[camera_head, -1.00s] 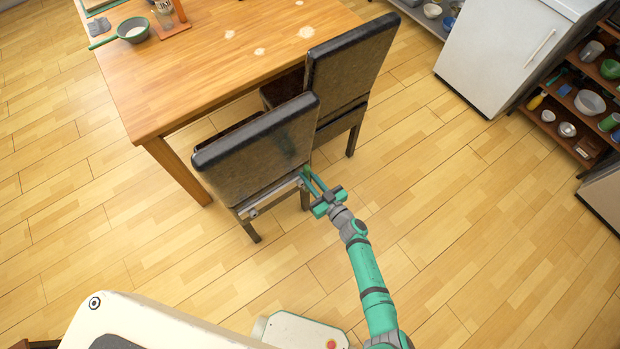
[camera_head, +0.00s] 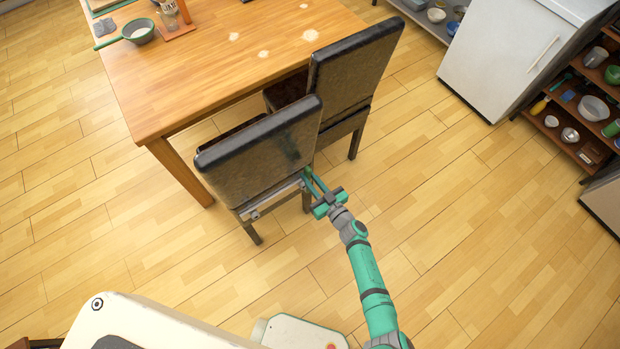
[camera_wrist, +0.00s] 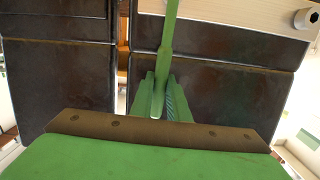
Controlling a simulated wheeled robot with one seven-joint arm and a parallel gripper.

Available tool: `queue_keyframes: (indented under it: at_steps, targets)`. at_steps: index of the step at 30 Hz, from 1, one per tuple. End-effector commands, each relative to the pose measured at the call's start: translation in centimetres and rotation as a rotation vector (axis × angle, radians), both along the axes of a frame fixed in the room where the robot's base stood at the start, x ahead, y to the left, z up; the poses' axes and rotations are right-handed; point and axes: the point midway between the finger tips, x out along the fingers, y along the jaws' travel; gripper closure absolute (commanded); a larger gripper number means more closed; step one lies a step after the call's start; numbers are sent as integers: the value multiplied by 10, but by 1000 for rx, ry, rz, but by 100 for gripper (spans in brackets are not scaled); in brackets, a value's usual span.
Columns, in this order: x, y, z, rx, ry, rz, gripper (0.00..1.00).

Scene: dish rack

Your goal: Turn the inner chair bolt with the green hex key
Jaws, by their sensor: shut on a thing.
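The near dark chair (camera_head: 255,155) stands with its back toward me. A pale metal bar (camera_head: 275,197) runs along the lower edge of its backrest, with a bolt (camera_head: 254,214) near its left end. My gripper (camera_head: 311,179) is at the bar's right end. In the wrist view my gripper (camera_wrist: 160,100) is shut on the green hex key (camera_wrist: 169,40), whose shaft runs up past the pale bar. A round bolt (camera_wrist: 304,18) shows at the top right there, apart from the key. The inner bolt and the key's tip are not visible, so I cannot tell whether they touch.
A second dark chair (camera_head: 352,75) stands close behind, to the right. The wooden table (camera_head: 190,65) is beyond the chairs, with a green-rimmed pan (camera_head: 138,32) on it. A white cabinet (camera_head: 500,55) and a shelf of bowls (camera_head: 570,120) are at the right. Floor (camera_head: 450,215) on the right is clear.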

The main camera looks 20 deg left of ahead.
Motion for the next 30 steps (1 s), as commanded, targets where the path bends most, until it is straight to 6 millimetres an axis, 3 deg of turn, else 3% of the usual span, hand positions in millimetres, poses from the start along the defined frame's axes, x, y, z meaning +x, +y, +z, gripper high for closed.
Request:
queue_keyframes:
  at_steps: [16, 30]
  targets:
    - [2, 4, 0, 2, 0, 2, 100]
    - [-4, -6, 0, 1, 1, -1, 100]
